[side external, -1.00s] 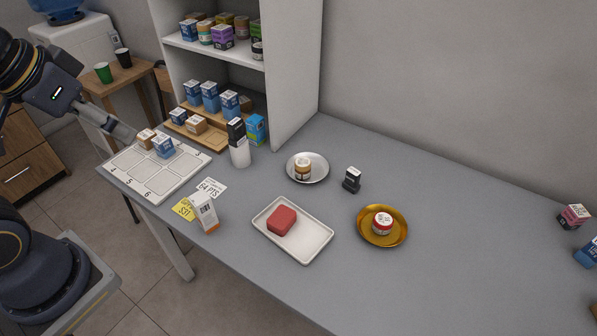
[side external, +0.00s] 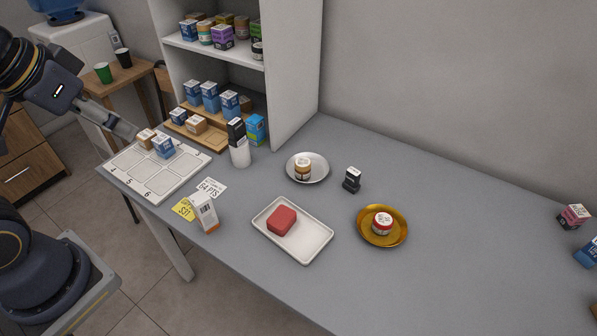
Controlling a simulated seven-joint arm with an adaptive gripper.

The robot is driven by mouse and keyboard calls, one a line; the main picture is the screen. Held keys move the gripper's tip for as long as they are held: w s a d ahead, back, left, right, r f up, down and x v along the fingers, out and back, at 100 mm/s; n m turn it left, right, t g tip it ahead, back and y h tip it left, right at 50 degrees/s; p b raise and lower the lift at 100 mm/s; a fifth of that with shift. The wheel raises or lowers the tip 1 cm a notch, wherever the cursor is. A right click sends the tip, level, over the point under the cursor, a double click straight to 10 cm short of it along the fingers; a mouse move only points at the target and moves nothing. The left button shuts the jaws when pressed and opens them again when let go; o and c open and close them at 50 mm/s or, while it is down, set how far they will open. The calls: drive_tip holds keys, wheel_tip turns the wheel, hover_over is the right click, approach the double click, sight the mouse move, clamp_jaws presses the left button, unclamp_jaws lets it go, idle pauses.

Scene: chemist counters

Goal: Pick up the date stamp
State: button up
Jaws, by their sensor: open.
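A small black upright object with a pale top label (side external: 352,180), which looks like the date stamp, stands on the grey counter (side external: 450,200). It is right of a silver plate and apart from it. My gripper (side external: 133,136) is at the far left, over the back left of a white numbered tray. It is open, and its fingertips are small and hard to make out.
A silver plate (side external: 318,177) and a gold plate (side external: 366,238) each hold a jar. A white tray (side external: 305,249) carries a red block (side external: 282,220). The numbered tray (side external: 163,192) holds small boxes. A white cylinder (side external: 240,155) stands by the shelf (side external: 294,90).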

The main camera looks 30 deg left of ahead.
drive_tip(key=w+r+n+t, duration=0.25)
drive_tip(key=w+r, duration=0.45)
drive_tip(key=w, duration=0.7)
drive_tip(key=m+g+h, duration=0.1)
drive_tip(key=m+g, duration=0.1)
drive_tip(key=m, duration=0.3)
hover_over(353, 171)
drive_tip(key=s+a, duration=0.2)
drive_tip(key=s, duration=0.6)
wheel_tip(353, 171, down, 25)
drive_tip(key=x, duration=0.9)
drive_tip(key=shift+w+d+f, duration=0.2)
drive_tip(key=shift+d+f, duration=0.05)
drive_tip(key=shift+d, duration=0.1)
drive_tip(key=x, duration=0.6)
drive_tip(key=shift+w+d+r, duration=0.1)
drive_tip(key=shift+w+r, duration=0.05)
